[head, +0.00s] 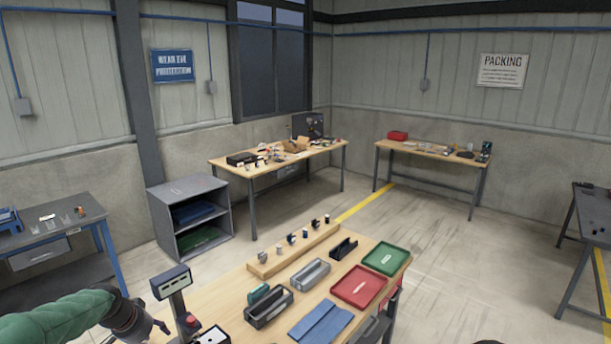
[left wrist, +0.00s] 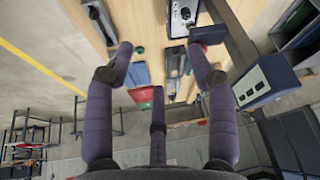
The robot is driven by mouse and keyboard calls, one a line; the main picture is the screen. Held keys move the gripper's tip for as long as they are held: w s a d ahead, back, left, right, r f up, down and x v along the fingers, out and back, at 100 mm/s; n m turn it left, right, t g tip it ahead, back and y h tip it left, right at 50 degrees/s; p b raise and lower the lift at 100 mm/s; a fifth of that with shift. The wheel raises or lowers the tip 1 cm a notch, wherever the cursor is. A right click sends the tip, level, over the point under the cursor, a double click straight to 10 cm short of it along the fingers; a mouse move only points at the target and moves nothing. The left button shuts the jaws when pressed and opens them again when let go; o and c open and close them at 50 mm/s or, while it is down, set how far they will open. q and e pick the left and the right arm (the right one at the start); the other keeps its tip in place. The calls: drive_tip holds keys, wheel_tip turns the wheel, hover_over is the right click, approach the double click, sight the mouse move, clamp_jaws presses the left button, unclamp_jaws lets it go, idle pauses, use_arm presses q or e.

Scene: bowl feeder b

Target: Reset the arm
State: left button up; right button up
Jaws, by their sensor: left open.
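My left arm comes in from the lower left in a green sleeve. Its dark gripper (head: 152,331) is beside the left end of the front workbench (head: 232,291), close to the display post. In the left wrist view the gripper (left wrist: 160,50) has its fingers spread wide apart, with nothing between them. The bench and its items show beyond the fingers. My right gripper is not in view.
A display unit (head: 171,281) on a post stands close to the left gripper. Open floor (head: 450,285) lies right of the bench.

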use_arm(q)
drive_tip(key=s+d+f+n+g+h, duration=0.1)
drive_tip(key=s+d+f, duration=0.4)
drive_tip(key=d+f, duration=0.5)
drive_tip(key=s+d+f+n+g+h, duration=0.15)
drive_tip(key=s+d+f, duration=0.25)
drive_tip(key=d+f, duration=0.6)
drive_tip(key=s+d+f+n+g, duration=0.1)
drive_tip(key=s+d+f, duration=0.3)
drive_tip(key=s, duration=0.4)
drive_tip(key=s+d+f+n, duration=0.1)
drive_tip(key=s+d+f, duration=0.25)
drive_tip(key=s, duration=0.35)
drive_tip(key=s+d+f+n+g, duration=0.1)
drive_tip(key=s+d+f+n, duration=0.15)
drive_tip(key=s+f, duration=0.4)
wheel_tip(320, 180, down, 17)
drive_tip(key=m+b, duration=0.1)
drive_tip(key=b, duration=1.8)
drive_tip(key=shift+d+t, duration=0.25)
drive_tip(key=shift+t, duration=0.1)
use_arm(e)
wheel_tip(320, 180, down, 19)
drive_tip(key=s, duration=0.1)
use_arm(q)
drive_tip(key=shift+s+r, duration=0.1)
drive_tip(key=shift+r, duration=0.05)
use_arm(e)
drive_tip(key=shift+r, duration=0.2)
